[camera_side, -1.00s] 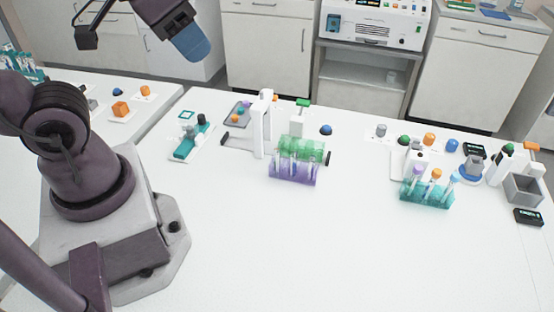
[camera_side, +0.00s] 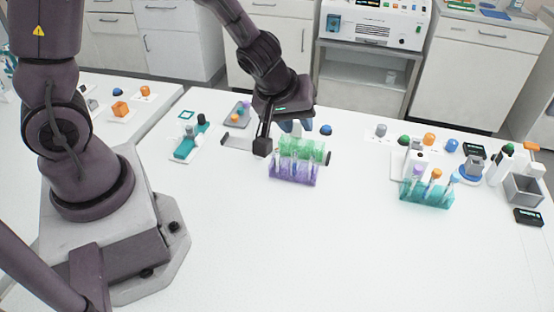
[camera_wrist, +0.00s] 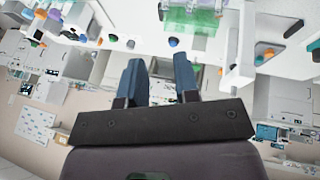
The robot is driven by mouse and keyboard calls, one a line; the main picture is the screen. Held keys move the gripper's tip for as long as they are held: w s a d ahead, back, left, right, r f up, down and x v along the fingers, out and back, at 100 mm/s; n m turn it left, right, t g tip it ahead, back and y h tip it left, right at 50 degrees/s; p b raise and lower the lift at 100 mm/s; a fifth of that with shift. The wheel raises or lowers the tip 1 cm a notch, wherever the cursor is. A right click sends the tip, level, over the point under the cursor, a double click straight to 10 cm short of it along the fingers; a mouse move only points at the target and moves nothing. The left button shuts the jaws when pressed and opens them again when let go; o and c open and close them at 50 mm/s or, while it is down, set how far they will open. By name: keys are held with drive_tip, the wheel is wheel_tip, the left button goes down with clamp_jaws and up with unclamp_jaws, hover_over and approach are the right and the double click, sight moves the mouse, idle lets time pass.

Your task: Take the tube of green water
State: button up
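A translucent green rack (camera_side: 312,150) stands at mid-table, right behind a translucent purple rack (camera_side: 293,174) with several clear tubes. I cannot make out which tube holds green water. My gripper (camera_side: 294,126) is just behind and above the green rack, its blue fingers partly hidden by my wrist. In the wrist view my gripper (camera_wrist: 160,62) has its two fingers apart with nothing between them. The green rack shows at the top of that view (camera_wrist: 190,20), beyond the fingertips.
A teal rack (camera_side: 427,196) with capped tubes stands at the right. A teal and white device (camera_side: 190,141) is at the left, with a grey tray (camera_side: 236,112) near it. Bottles and a grey bin (camera_side: 524,190) line the right edge. The front table is clear.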

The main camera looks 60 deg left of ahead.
sight(277, 149)
drive_tip(key=a+f+g, duration=0.1)
drive_tip(key=a+f, duration=0.1)
drive_tip(key=f, duration=0.2)
drive_tip(key=a+f+y, duration=0.1)
drive_tip(key=a+f, duration=0.1)
drive_tip(key=f, duration=0.2)
drive_tip(key=a+f+g+y, duration=0.1)
drive_tip(key=a+f, duration=0.2)
drive_tip(key=f, duration=0.1)
drive_tip(key=shift+f+g, duration=0.3)
drive_tip(key=shift+f, duration=0.05)
drive_tip(key=shift+s, duration=0.1)
drive_tip(key=c, duration=0.5)
